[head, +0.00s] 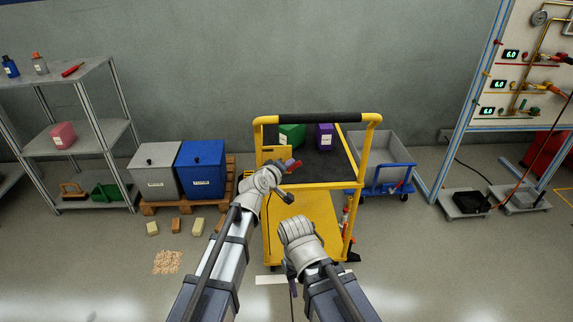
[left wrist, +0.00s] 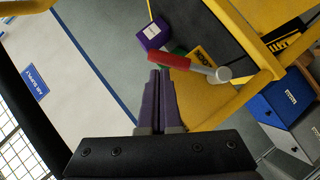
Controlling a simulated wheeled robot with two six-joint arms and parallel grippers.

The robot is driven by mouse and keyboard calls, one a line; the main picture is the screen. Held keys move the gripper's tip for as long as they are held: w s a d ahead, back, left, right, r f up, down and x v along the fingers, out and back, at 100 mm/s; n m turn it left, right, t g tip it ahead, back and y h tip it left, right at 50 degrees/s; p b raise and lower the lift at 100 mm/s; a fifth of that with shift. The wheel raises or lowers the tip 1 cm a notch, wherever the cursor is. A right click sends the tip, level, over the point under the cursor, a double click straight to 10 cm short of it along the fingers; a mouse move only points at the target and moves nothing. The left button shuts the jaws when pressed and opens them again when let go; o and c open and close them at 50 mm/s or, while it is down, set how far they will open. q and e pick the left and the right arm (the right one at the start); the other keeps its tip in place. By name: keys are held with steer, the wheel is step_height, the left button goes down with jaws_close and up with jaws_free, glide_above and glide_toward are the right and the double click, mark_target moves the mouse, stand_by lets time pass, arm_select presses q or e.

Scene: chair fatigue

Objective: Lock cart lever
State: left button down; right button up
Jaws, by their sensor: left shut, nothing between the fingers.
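The yellow cart (head: 372,150) stands in front of me, with a black-wrapped handle bar across its top. In the left wrist view, a lever with a red grip (left wrist: 169,60) and a grey rod ending at a round pivot (left wrist: 223,74) sits by the yellow frame (left wrist: 240,92). The red grip also shows small in the head view (head: 297,166). My left gripper (left wrist: 159,72) is shut and empty, its purple fingertips at the red grip; whether they touch it I cannot tell.
A green box (head: 291,136) and a purple box (head: 325,138) are on the cart's dark upper shelf. Grey and blue bins (head: 202,166) stand on a pallet to the left. A grey tub cart (head: 388,152) stands at the right.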

arm_select(q)
steer(key=shift+d+f, duration=0.1)
steer(key=shift+d, duration=0.15)
stand_by(0.5)
